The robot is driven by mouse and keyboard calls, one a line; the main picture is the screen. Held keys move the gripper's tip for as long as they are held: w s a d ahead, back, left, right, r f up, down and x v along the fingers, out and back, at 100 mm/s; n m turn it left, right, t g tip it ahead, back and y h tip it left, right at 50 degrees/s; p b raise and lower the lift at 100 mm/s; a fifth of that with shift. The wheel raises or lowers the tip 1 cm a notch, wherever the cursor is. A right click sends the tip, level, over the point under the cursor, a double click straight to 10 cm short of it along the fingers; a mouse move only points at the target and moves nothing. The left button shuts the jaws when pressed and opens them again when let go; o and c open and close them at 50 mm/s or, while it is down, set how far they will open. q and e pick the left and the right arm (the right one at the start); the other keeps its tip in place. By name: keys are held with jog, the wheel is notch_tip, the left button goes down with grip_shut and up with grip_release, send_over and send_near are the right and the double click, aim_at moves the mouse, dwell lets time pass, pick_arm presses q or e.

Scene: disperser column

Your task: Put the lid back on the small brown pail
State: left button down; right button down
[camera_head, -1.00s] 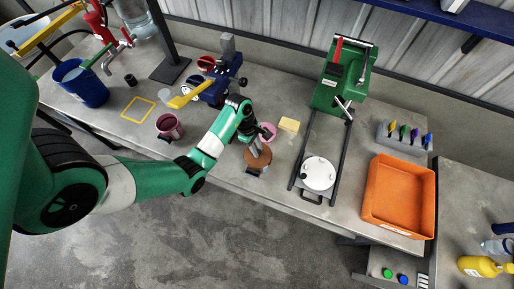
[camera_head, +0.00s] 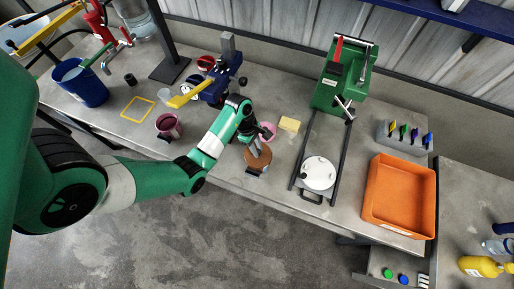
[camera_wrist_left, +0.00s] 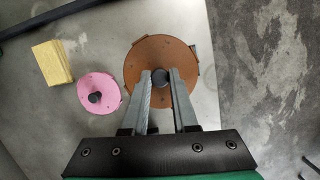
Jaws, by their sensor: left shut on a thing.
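My left gripper (camera_wrist_left: 162,85) is shut on the dark knob of the brown lid (camera_wrist_left: 160,58), and the head view also shows the brown lid (camera_head: 258,160) below my left gripper (camera_head: 257,148). The lid looks level and covers the top of the small brown pail. Only bits of the pail's side fittings (camera_wrist_left: 195,52) show past the lid's edge in the left wrist view. I cannot tell whether the lid is fully seated or slightly above the rim. My right gripper is not in view.
A pink lid (camera_wrist_left: 98,93) with a dark knob and a yellow sponge (camera_wrist_left: 52,62) lie beside the pail. A dark pink pail (camera_head: 168,127) stands to the left. A green stand with rails (camera_head: 337,85) holding a white round lid (camera_head: 319,173) is to the right, then an orange tray (camera_head: 372,205).

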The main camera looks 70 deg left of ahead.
pick_arm(q)
jog(key=shift+c, duration=0.6)
grip_release()
notch_tip(320, 180, up, 7)
jog(key=p, duration=0.7)
jog(key=shift+c, duration=0.4)
grip_shut()
dwell(0.7)
jog(key=shift+f, duration=0.1)
dwell(0.5)
